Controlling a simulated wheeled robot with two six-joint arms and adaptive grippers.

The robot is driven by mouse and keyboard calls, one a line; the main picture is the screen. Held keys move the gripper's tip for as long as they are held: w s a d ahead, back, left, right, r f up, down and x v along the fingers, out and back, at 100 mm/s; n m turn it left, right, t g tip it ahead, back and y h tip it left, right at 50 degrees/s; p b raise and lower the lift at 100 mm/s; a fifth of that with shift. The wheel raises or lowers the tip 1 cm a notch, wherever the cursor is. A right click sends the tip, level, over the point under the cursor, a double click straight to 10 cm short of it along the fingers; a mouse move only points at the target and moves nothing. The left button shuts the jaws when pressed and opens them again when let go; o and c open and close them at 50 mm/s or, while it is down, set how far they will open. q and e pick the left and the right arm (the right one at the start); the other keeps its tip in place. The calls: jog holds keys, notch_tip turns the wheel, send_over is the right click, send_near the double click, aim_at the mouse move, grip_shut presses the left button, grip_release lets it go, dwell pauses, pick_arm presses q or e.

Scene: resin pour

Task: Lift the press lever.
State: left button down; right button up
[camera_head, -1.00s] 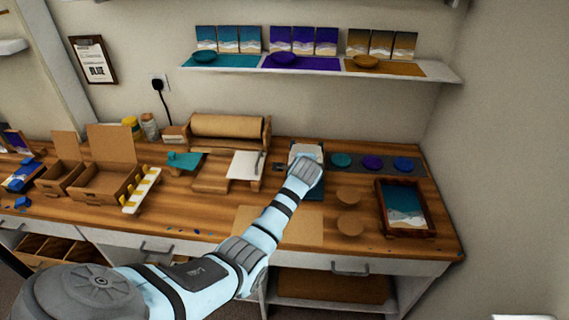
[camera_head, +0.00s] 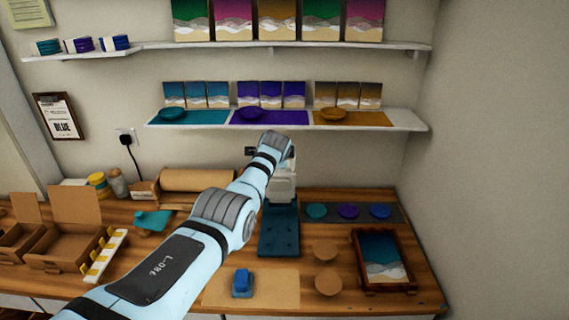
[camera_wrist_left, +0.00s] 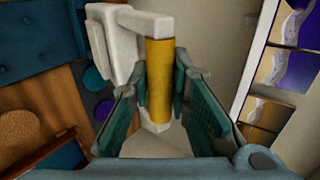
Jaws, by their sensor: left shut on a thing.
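The press shows in the head view as a white body (camera_head: 282,186) on a dark blue base (camera_head: 279,232) on the bench. In the left wrist view, its lever has a yellow grip (camera_wrist_left: 160,82) joined to a white arm (camera_wrist_left: 142,19). My left gripper (camera_wrist_left: 161,98) has its teal fingers on both sides of the yellow grip and is shut on it. In the head view my left arm reaches up to the top of the press, and its wrist hides the fingers and the lever. My right gripper is in neither view.
A brown mat (camera_head: 222,289) with a blue block (camera_head: 242,282) lies in front of the press. Round brown discs (camera_head: 327,284) and a framed seascape (camera_head: 382,261) lie to the right. A low wall shelf (camera_head: 290,118) with panels and dishes is above and behind the press.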

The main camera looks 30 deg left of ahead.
pick_arm(q)
jog(key=shift+w+a+r, duration=0.1)
jog(key=shift+w, duration=0.15)
jog(key=shift+r, duration=0.15)
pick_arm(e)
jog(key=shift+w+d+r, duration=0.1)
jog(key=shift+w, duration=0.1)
pick_arm(q)
jog(key=shift+w+a+r, duration=0.1)
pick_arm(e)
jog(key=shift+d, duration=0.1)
pick_arm(q)
jog(key=c, duration=1.7)
grip_release()
jog(key=shift+o, duration=1.1)
jog(key=shift+w+f, duration=0.15)
jog(key=shift+f, duration=0.05)
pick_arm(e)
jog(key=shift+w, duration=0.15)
pick_arm(q)
jog(key=v, duration=1.2)
jog(key=shift+a, duration=0.15)
